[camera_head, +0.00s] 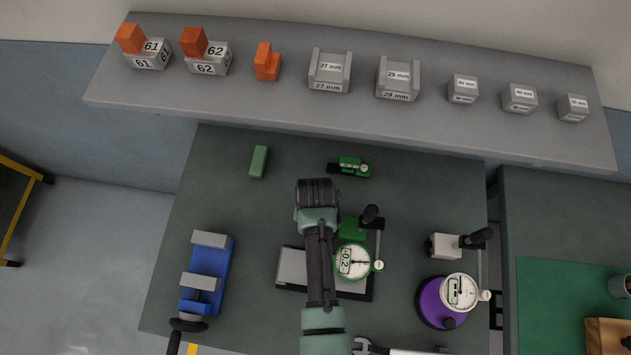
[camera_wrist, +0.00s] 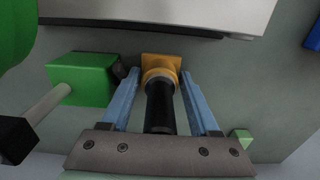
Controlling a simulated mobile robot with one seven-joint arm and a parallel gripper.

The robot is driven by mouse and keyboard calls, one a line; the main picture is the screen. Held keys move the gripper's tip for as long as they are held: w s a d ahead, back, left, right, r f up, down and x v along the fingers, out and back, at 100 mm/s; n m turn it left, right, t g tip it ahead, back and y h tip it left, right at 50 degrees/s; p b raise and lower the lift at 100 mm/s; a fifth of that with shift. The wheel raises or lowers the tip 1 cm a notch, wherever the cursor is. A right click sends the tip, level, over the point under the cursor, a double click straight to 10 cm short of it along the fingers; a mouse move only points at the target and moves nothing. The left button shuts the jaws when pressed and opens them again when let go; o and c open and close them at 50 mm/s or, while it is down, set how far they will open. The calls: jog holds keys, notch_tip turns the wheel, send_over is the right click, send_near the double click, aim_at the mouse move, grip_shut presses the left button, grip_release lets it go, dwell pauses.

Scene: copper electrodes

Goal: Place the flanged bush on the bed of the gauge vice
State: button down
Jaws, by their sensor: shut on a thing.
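My gripper (camera_wrist: 160,78) is shut on a brass-yellow flanged bush (camera_wrist: 160,62). In the wrist view its square flange and round collar show between the two pale blue fingers. A black cylinder runs from it toward the palm; I cannot tell whether it belongs to the bush. In the head view my arm hides the fingers and the bush. A blue vice (camera_head: 221,268) with grey jaws lies at the left of the table, apart from my gripper. It is the only vice I make out. A blue corner (camera_wrist: 313,38) shows at the wrist view's right edge.
Beside my arm, a green gauge stand (camera_head: 352,228) carries a dial on a grey plate (camera_head: 292,268). A purple-based dial gauge (camera_head: 432,305) stands at right. A green block (camera_head: 258,162) and small green device (camera_head: 350,167) lie behind. Grey blocks (camera_head: 330,70) line the shelf.

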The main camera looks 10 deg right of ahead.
jog(key=shift+f, duration=0.15)
jog(key=shift+c, duration=0.6)
grip_release()
